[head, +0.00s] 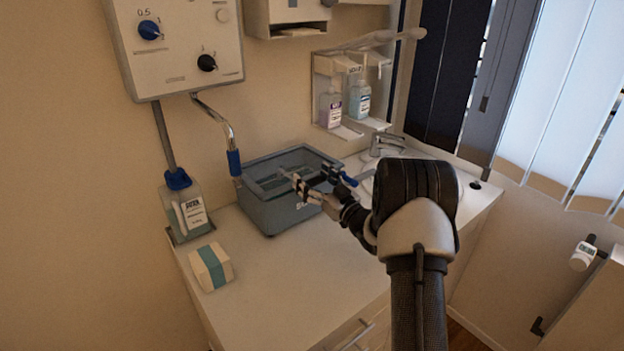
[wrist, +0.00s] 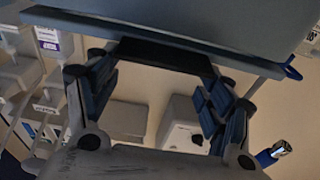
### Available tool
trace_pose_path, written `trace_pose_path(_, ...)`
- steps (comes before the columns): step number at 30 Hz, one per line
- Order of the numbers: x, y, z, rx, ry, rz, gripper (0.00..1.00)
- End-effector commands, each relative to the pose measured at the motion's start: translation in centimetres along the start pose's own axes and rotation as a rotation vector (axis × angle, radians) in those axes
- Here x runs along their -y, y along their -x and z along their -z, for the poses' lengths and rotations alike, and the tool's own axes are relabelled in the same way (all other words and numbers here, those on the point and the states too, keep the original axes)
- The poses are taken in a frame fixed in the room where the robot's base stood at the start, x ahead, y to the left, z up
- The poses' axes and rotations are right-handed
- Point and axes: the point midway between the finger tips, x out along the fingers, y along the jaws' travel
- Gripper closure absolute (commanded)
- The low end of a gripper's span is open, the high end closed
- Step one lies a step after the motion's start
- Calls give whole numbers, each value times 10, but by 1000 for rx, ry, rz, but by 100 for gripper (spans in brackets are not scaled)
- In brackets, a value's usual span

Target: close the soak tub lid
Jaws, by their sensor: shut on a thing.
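The soak tub (head: 272,217) is a blue-grey box on the counter, with a light label on its front. Its top shows a dark, glassy interior, and I cannot tell exactly how the lid lies. My gripper (head: 318,183) is over the tub's right front rim. In the wrist view, a grey panel, seemingly the lid (wrist: 235,22), fills the top. A dark bar (wrist: 165,55) on its edge sits between the fingers of my gripper (wrist: 160,88), which is shut on it. The contact itself is partly hidden. A blue loop (wrist: 292,73) shows at the panel's right end.
A blue-capped bottle (head: 187,212) and a small box (head: 211,267) stand left of the tub. A blue-ended pipe (head: 234,162) hangs behind it. A sink tap (head: 387,145) and wall dispensers (head: 345,103) are at the back right. The front counter (head: 290,285) is clear.

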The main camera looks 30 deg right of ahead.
Motion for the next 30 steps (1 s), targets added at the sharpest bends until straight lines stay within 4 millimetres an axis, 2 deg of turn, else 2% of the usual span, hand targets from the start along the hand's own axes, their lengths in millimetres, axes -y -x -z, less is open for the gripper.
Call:
trace_pose_path(2, -1, 3, -6, -4, -4, -3, 69)
trace_pose_path(15, -1, 3, -5, -14, -4, -3, 69)
trace_pose_path(16, -1, 3, -5, -14, -4, -3, 25)
trace_pose_path(25, 0, 2, -4, -17, -2, -1, 5)
trace_pose_path(30, 0, 1, -4, -17, -1, -1, 5)
